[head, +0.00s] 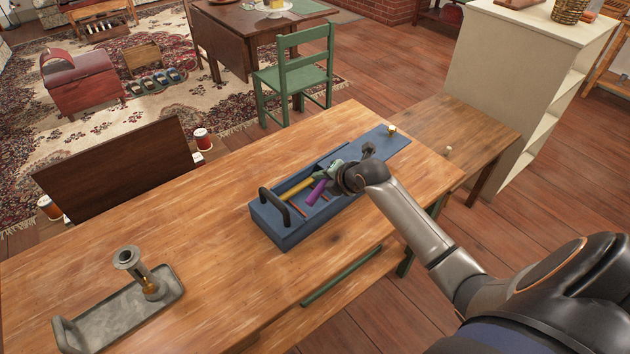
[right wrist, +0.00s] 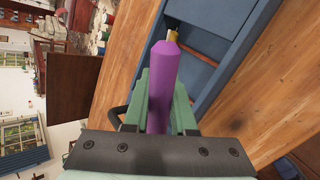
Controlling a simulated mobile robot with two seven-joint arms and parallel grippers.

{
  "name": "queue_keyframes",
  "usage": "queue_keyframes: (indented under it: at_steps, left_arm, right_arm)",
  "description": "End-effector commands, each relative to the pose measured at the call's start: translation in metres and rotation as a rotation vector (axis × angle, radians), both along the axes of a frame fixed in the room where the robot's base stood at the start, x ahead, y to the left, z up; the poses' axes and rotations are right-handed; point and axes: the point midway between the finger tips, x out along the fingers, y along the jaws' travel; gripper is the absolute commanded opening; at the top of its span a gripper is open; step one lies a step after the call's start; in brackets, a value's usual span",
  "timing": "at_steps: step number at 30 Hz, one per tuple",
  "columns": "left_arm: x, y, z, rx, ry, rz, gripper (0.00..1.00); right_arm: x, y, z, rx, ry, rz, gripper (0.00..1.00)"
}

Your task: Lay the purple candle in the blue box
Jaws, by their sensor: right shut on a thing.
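The purple candle (head: 316,192) is held by my right gripper (head: 329,176) above the blue box. In the right wrist view the candle (right wrist: 163,80) stands between the green fingers, which are shut on it. The blue box (head: 297,233) is an open tray with a dark handle on the wooden table. A yellow candle (head: 296,188) lies inside it, and thin reddish sticks show in another part. The blue box also shows in the right wrist view (right wrist: 222,70) behind the candle. I cannot tell whether the candle touches the box. My left gripper is out of view.
A grey metal tray (head: 122,314) with a metal holder (head: 140,270) stands at the table's left. The table between the trays is clear. A green chair (head: 294,78) stands beyond.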

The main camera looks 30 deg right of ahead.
Motion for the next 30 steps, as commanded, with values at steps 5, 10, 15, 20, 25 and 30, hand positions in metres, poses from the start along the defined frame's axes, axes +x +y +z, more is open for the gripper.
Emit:
queue_keyframes:
  at_steps: [5, 10, 15, 20, 25, 30]
  left_arm:
    - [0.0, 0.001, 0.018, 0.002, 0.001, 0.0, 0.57]
    - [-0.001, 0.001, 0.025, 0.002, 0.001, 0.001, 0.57]
    - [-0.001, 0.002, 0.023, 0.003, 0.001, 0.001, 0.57]
    - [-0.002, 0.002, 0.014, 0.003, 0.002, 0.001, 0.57]
    - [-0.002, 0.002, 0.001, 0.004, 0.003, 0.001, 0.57]
    - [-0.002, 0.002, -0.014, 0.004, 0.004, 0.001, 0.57]
  right_arm:
    - [0.021, -0.005, 0.002, 0.165, 0.043, -0.097, 0.0]
    - [0.032, -0.001, 0.001, 0.257, 0.065, -0.149, 0.0]
    - [0.036, 0.001, -0.003, 0.281, 0.068, -0.163, 0.0]
    - [0.035, 0.001, -0.012, 0.278, 0.069, -0.162, 0.0]
    - [0.035, 0.001, -0.027, 0.28, 0.069, -0.162, 0.0]
    - [0.035, 0.001, -0.044, 0.278, 0.069, -0.162, 0.0]
